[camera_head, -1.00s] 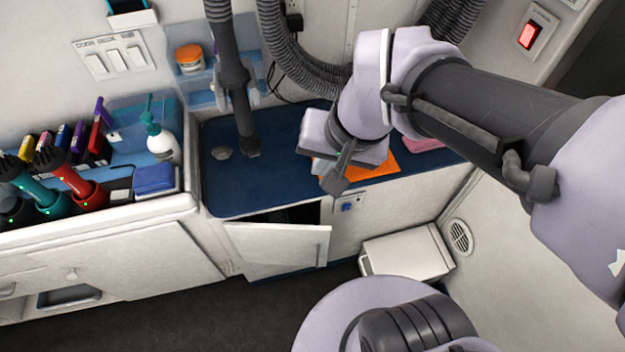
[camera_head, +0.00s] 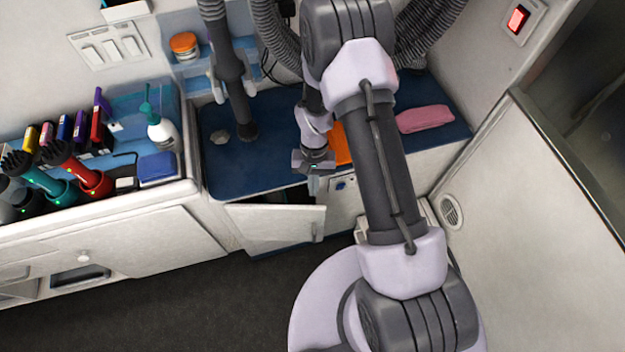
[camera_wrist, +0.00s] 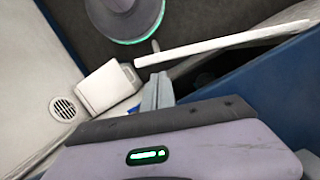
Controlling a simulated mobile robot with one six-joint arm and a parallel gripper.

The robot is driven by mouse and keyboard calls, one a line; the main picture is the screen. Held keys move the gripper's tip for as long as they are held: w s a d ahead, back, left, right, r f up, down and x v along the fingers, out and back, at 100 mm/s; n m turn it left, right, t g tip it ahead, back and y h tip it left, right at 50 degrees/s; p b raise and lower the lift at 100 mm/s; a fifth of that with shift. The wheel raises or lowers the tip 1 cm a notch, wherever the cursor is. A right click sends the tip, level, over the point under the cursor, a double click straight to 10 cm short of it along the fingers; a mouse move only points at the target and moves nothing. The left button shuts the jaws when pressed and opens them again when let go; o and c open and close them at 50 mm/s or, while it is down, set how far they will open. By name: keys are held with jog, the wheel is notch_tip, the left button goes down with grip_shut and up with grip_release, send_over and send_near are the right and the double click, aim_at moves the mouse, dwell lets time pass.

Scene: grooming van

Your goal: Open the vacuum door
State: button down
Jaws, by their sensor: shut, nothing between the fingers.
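The white vacuum door (camera_head: 275,222) under the blue counter stands partly open, with a dark gap behind its top edge. In the wrist view the door (camera_wrist: 222,42) shows nearly edge-on as a pale bar, with the dark cabinet opening beside it. My gripper (camera_head: 313,167) is shut and empty, near the counter's front edge and above the door's free right end. In the wrist view its closed fingers (camera_wrist: 157,92) lie close to the door's end. I cannot tell whether they touch it.
A white box (camera_wrist: 108,87) stands on the floor near a round vent (camera_head: 451,211). The blue counter (camera_head: 225,175) holds an orange cloth (camera_head: 341,146) and a pink towel (camera_head: 425,118). A grey hose (camera_head: 234,85) hangs above it. The dark floor at left is clear.

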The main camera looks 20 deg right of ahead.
jog(key=b+x, duration=0.1)
jog(key=x, duration=0.4)
jog(key=shift+s+a+f, duration=0.1)
jog(key=shift+f, duration=0.2)
jog(key=shift+b, duration=0.3)
